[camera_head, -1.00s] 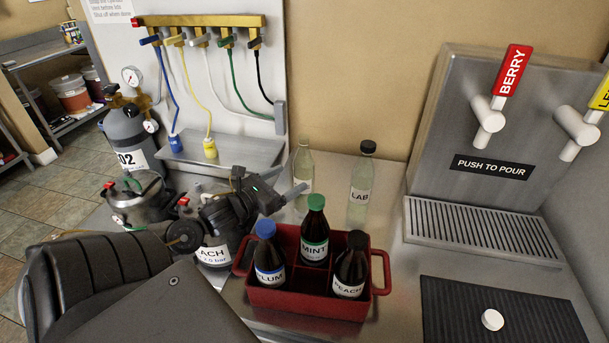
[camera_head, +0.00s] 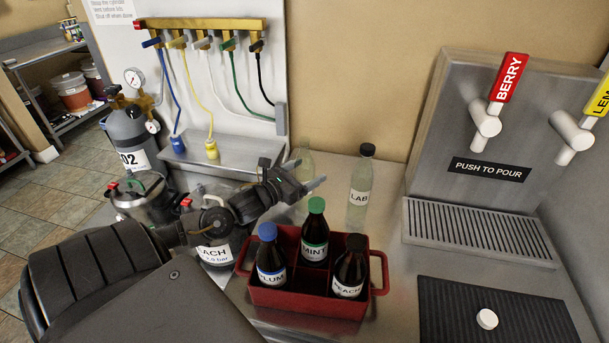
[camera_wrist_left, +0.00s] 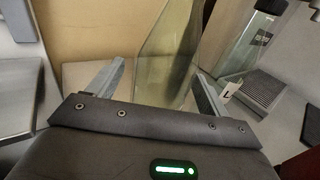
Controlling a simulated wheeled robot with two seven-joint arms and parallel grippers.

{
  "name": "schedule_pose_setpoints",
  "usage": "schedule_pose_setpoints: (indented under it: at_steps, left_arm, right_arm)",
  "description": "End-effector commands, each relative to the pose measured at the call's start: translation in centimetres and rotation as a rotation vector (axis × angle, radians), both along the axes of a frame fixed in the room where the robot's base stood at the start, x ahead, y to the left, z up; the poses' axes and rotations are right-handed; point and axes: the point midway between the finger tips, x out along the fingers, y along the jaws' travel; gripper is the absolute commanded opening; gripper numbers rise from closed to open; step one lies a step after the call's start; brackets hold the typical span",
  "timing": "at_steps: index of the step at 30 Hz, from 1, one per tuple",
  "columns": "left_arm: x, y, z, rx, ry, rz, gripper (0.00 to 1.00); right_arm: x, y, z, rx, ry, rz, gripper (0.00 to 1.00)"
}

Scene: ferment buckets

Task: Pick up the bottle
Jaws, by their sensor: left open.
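A clear, pale bottle (camera_head: 306,161) stands at the back of the steel counter, partly hidden behind my left gripper (camera_head: 306,176). In the left wrist view the clear bottle (camera_wrist_left: 168,60) rises between the two open fingers, which stand either side of it; I cannot tell whether either touches it. A second clear bottle (camera_head: 360,192) with a black cap and a LAB label stands upright to its right. In the left wrist view this capped bottle (camera_wrist_left: 247,40) is at upper right, outside the fingers. My right gripper is not in view.
A red carrier (camera_head: 305,301) in front holds the PLUM, MINT and PEACH bottles. A kettle-like metal vessel and a keg stand at left, near a metal drip shelf (camera_head: 225,158). The dispenser (camera_head: 470,130) and dark mat (camera_head: 455,315) are at right.

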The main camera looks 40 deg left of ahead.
Motion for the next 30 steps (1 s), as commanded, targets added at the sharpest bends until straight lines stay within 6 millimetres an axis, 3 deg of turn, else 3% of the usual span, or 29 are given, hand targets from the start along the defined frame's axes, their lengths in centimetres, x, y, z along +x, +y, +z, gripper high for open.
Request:
schedule_pose_setpoints:
  at_steps: [5, 18, 30]
  left_arm:
    - [0.0, 0.0, 0.0, 0.0, 0.0, 0.0, 0.79]
    - [0.0, 0.0, 0.1, 0.0, -0.002, 0.0, 0.21]
    - [0.0, 0.0, 1.0, 0.002, -0.004, -0.001, 0.19]
  right_arm:
    - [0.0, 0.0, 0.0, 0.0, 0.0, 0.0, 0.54]
    - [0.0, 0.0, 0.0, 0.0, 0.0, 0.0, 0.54]
    - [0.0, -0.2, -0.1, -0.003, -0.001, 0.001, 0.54]
